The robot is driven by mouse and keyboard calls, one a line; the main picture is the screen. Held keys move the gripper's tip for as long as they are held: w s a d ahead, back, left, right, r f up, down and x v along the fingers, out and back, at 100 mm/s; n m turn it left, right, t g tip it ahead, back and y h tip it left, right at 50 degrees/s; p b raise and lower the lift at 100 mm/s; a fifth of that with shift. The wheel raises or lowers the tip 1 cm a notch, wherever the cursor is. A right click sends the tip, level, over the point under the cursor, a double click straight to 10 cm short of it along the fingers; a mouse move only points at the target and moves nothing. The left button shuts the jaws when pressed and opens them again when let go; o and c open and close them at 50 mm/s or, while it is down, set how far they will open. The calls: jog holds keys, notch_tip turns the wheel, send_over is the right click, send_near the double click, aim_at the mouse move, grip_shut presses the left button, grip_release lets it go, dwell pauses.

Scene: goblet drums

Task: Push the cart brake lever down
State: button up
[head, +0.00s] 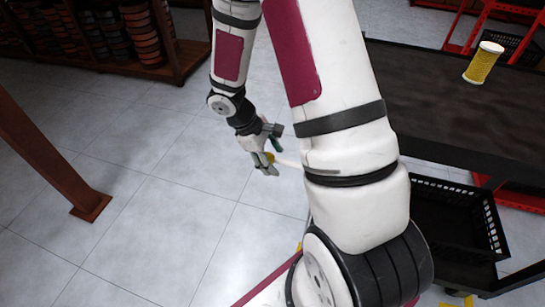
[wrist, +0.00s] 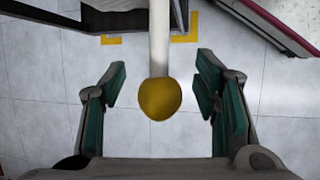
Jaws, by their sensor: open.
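The brake lever is a pale rod with a yellow knob (wrist: 160,98) at its end. In the wrist view the rod (wrist: 159,40) runs straight up from the knob, which sits between my two fingers without visible contact. My gripper (wrist: 161,72) is open, with a green-padded finger on each side of the knob. In the head view my gripper (head: 270,152) is at the knob, left of my large arm link. The rod (head: 290,164) runs right and disappears behind that link, so the lever's base is hidden. The cart's dark top (head: 435,95) shows at right.
A yellow spool (head: 483,62) stands on the cart top. A black basket (head: 453,222) sits lower on the cart. A brown post (head: 45,150) stands at left and a shelf with stacked round items (head: 145,35) at the back. The tiled floor left of my gripper is clear.

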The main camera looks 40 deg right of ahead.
grip_shut()
jog(key=shift+w+f, duration=0.1)
jog(key=shift+w+f+g+h+b, duration=0.1)
jog(key=shift+f+g+h+b, duration=0.4)
jog(key=shift+f+g+b, duration=0.25)
jog(key=shift+f+g+h+b, duration=0.4)
jog(key=shift+f+g, duration=0.05)
jog(key=shift+f, duration=0.3)
jog(key=shift+s+d+f+n+g+h+b, duration=0.15)
jog(key=shift+f+g+h+b, duration=0.3)
jog(key=shift+f+g, duration=0.15)
jog(key=shift+s+d+f+n+g+h+b, duration=0.15)
jog(key=shift+f+g+h+b, duration=0.35)
jog(key=shift+f, duration=0.1)
grip_release()
jog(key=shift+f, duration=0.1)
jog(key=shift+s, duration=0.1)
